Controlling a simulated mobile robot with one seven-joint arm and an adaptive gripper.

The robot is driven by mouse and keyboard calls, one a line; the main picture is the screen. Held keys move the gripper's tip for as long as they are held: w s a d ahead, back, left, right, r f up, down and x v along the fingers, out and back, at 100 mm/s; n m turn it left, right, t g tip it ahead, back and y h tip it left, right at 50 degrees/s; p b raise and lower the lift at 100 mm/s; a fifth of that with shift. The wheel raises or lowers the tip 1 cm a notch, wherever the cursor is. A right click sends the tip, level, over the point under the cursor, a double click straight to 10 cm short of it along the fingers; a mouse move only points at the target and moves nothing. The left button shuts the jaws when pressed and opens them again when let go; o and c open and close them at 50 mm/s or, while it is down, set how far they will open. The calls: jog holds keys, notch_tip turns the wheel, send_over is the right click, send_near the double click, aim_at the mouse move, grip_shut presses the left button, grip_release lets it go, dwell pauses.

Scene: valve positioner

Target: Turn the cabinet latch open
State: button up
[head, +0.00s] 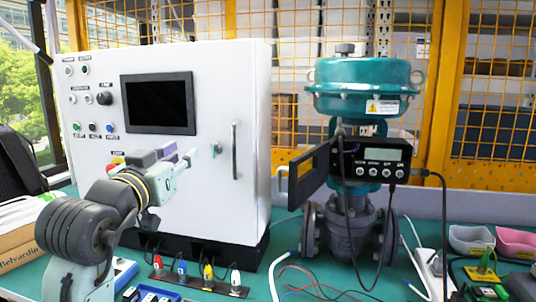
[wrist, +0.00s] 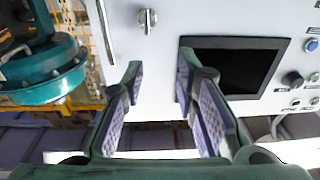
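The cabinet latch (head: 216,149) is a small knob on the white cabinet's front, left of the long vertical handle (head: 235,151). In the wrist view the latch (wrist: 147,20) shows at the top, upright and silver-grey, beyond my fingertips and between their lines. My gripper (wrist: 160,72) is open and empty, its two fingers with purple pads spread wide. In the head view my gripper (head: 185,157) is in front of the cabinet, just left of the latch. No contact with the latch shows in the wrist view.
A dark screen (head: 158,103) and several buttons sit on the white cabinet (head: 215,85). A teal valve actuator (head: 362,83) with a black positioner (head: 372,162) stands to the right. Cables and coloured connectors lie on the green table (head: 300,277) in front.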

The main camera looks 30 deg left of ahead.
aim_at(212, 150)
jog(key=shift+g+h, duration=0.4)
jog(key=shift+h, duration=0.1)
jog(key=p+x, duration=0.1)
jog(key=x, duration=0.2)
jog(key=d+f+p+x, duration=0.1)
jog(key=x, duration=0.2)
jog(key=p+x, duration=0.1)
jog(key=x, duration=0.3)
jog(key=shift+w+d+f, duration=0.2)
jog(key=shift+f, duration=0.1)
jog(key=shift+w+a+f, duration=0.1)
jog(key=shift+w+a, duration=0.05)
jog(key=shift+w, duration=0.5)
jog(key=shift+c, duration=0.5)
grip_shut()
